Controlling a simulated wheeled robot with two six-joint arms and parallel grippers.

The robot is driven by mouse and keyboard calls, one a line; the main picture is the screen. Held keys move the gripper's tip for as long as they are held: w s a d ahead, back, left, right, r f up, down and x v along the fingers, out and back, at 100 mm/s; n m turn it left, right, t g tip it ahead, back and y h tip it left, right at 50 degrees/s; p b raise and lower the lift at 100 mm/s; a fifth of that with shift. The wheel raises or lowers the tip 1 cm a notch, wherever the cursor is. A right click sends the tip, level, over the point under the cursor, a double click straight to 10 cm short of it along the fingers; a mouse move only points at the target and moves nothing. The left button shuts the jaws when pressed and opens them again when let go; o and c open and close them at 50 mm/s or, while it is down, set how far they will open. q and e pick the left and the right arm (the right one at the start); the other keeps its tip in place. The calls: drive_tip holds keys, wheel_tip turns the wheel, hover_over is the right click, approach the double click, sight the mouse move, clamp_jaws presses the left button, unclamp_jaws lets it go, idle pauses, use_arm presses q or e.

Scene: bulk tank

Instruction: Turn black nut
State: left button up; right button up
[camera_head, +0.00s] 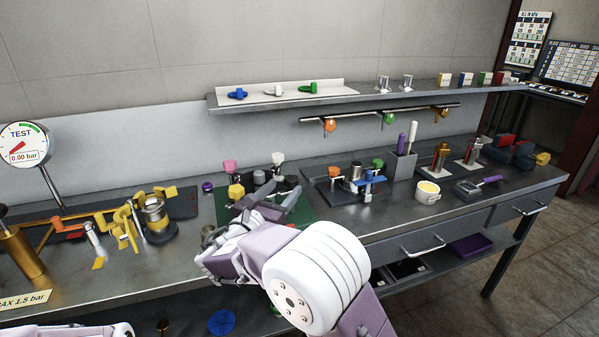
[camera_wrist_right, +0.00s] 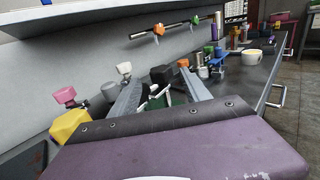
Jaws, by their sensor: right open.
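My right gripper (camera_head: 284,190) is open over the green mat (camera_head: 308,212), its two fingers pointing away toward the back of the bench. In the right wrist view a black nut (camera_wrist_right: 160,75) shows between the finger ends, apparently just beyond them; I cannot tell whether either finger touches it. In the head view a black piece (camera_head: 291,182), likely the same nut, shows close by the fingertips, partly hidden. A yellow nut (camera_head: 236,192) stands left of the gripper, also in the wrist view (camera_wrist_right: 70,125). My left gripper is out of view.
A pink-topped part (camera_head: 230,167) and a white-topped part (camera_head: 278,158) stand behind the gripper. A dark tray with a blue clamp (camera_head: 370,178) lies to the right. Yellow fittings (camera_head: 125,222) and a gauge (camera_head: 23,144) are at left. A shelf (camera_head: 300,97) hangs above.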

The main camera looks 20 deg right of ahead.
sight(286, 177)
drive_tip(key=x, duration=0.9)
drive_tip(key=shift+b, duration=0.3)
drive_tip(key=shift+s+f, duration=0.1)
